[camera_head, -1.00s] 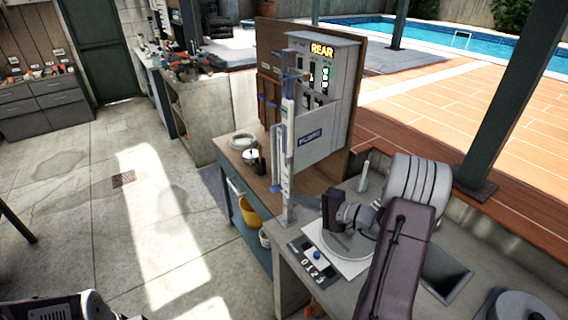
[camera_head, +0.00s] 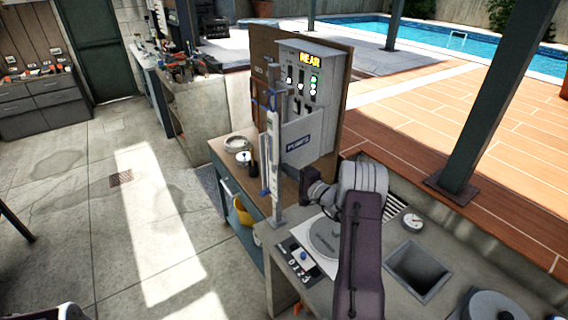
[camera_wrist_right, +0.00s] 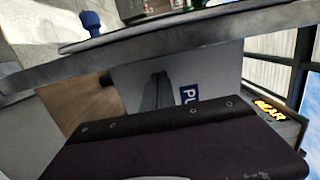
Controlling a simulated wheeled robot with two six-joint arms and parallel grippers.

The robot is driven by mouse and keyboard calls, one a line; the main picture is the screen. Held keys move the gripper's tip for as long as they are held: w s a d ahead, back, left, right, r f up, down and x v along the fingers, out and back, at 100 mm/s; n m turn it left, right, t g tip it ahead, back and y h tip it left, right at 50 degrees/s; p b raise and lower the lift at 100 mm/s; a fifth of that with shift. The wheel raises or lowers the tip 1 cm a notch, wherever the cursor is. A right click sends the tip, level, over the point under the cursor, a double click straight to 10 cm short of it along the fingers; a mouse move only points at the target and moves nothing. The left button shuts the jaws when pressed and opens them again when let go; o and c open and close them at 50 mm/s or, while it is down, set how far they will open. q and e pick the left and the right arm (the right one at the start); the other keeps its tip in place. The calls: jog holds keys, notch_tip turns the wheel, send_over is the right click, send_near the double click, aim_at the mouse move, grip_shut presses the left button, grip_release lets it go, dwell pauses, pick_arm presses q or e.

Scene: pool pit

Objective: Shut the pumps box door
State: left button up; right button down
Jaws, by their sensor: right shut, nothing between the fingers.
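The pumps box (camera_head: 306,75) is a grey box on a brown board, with its lit sign and switches exposed. Its door (camera_head: 311,134), a grey panel labelled PUMPS, stands open low at the front of the box. The label also shows in the wrist view (camera_wrist_right: 189,93). My right gripper (camera_head: 292,173) is shut and empty, just below the door's lower edge in the head view. In the wrist view its dark fingers (camera_wrist_right: 158,90) appear in front of the panel; contact cannot be told.
A white upright stand (camera_head: 271,160) with blue clips rises left of the door, close to my gripper. A counter (camera_head: 345,265) with a round plate, scale and sink lies below my right arm. The floor at left is open.

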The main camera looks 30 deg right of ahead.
jog(key=shift+w, duration=0.9)
jog(key=shift+a, duration=0.15)
jog(key=w+b, duration=0.3)
jog(key=w+a+b, duration=0.1)
jog(key=w+b, duration=0.1)
jog(key=b, duration=0.1)
jog(key=shift+w+a+b, duration=0.1)
jog(key=shift+w+b, duration=0.25)
jog(key=shift+w, duration=0.05)
